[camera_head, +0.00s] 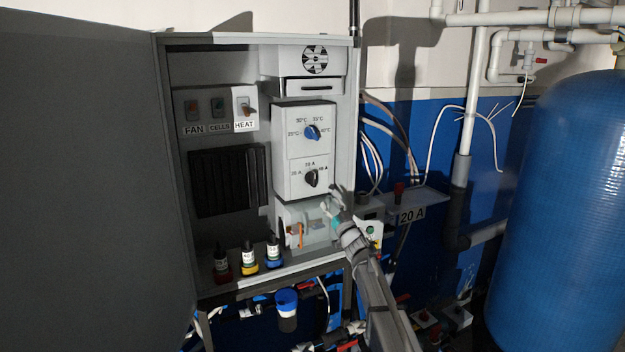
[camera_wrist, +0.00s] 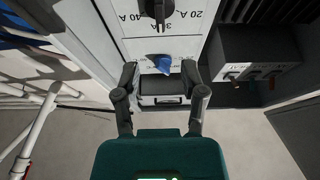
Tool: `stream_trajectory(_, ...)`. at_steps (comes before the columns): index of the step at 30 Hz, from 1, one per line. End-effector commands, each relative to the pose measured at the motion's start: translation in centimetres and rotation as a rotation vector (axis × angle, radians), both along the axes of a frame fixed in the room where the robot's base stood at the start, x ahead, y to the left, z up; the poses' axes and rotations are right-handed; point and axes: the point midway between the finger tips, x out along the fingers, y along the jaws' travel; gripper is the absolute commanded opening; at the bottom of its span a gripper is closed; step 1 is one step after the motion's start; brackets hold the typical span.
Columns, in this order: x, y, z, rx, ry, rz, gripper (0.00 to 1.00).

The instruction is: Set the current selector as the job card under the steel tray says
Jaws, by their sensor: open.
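The current selector (camera_head: 312,179) is a black knob on a pale panel in the open cabinet, marked 20 A, 30 A and 40 A; it also shows at the top of the wrist view (camera_wrist: 156,10), upside down. I cannot surely tell where its pointer stands.
A blue temperature knob (camera_head: 312,132) sits above the selector. FAN, CELLS and HEAT switches (camera_head: 218,107) are on the left. Several small bottles (camera_head: 248,256) stand on the cabinet's bottom ledge. The open door (camera_head: 90,180) blocks the left; a blue tank (camera_head: 560,210) stands right.

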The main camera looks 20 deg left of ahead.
Motion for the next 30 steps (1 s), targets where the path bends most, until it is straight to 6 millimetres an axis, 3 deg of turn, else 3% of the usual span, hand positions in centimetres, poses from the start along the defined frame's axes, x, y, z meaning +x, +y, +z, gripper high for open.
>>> stream_trajectory(11, 1.1, 1.2, 0.8, 0.001, 0.001, 0.000, 0.54)
stream_trajectory(30, 6.6, 7.8, 4.4, 0.000, 0.001, 0.000, 0.54)
